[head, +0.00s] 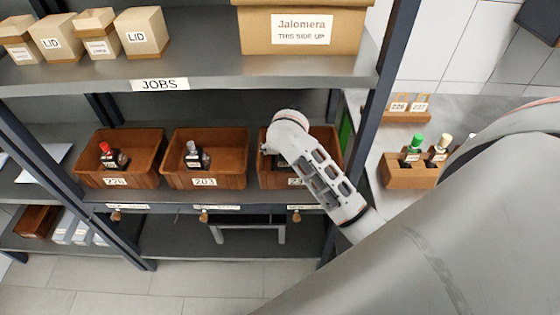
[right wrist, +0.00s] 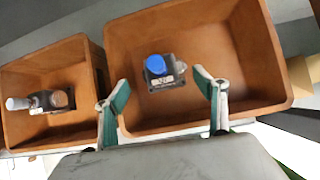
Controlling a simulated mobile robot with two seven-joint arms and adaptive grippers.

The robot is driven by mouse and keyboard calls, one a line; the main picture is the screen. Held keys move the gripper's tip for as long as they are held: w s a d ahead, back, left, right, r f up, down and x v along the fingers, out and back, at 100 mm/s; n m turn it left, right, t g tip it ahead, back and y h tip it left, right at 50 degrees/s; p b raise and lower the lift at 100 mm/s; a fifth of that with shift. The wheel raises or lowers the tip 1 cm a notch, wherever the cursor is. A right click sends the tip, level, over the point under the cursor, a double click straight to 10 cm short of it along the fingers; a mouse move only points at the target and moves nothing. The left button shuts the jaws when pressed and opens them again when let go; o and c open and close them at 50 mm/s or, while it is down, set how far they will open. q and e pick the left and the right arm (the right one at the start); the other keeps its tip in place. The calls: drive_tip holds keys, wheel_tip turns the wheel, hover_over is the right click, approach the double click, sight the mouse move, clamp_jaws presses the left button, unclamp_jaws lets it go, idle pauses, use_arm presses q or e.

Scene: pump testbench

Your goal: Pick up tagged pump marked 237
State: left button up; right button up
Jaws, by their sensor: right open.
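A pump with a blue cap (right wrist: 158,66) and a dark body with a small, hard-to-read tag stands in a brown bin (right wrist: 262,50) in the right wrist view. My right gripper (right wrist: 161,84) is open, its two teal-padded fingers at either side of the pump's near end, apart from it. In the head view my right arm covers most of the rightmost bin (head: 334,142); its pump is hidden and its label shows only a leading 2. My left gripper is not in view.
A bin labelled 220 (head: 84,175) holds a red-capped pump (head: 111,157). The middle bin, labelled 203 (head: 232,182), holds a grey-capped pump (head: 196,157). A shelf marked JOBS (head: 230,78) runs above. Wooden holders (head: 405,176) with capped items stand at right.

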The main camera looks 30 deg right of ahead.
drive_tip(key=shift+n, duration=0.3)
drive_tip(key=x, duration=0.5)
drive_tip(key=s+x, duration=0.1)
drive_tip(key=x, duration=0.1)
drive_tip(key=shift+w+d+f, duration=0.15)
drive_tip(key=shift+d+f, duration=0.1)
drive_tip(key=shift+f, duration=0.3)
drive_tip(key=c, duration=1.4)
drive_tip(key=shift+w+r, duration=0.1)
drive_tip(key=c, duration=0.4)
drive_tip(key=shift+r, duration=0.1)
drive_tip(key=shift+c, duration=0.2)
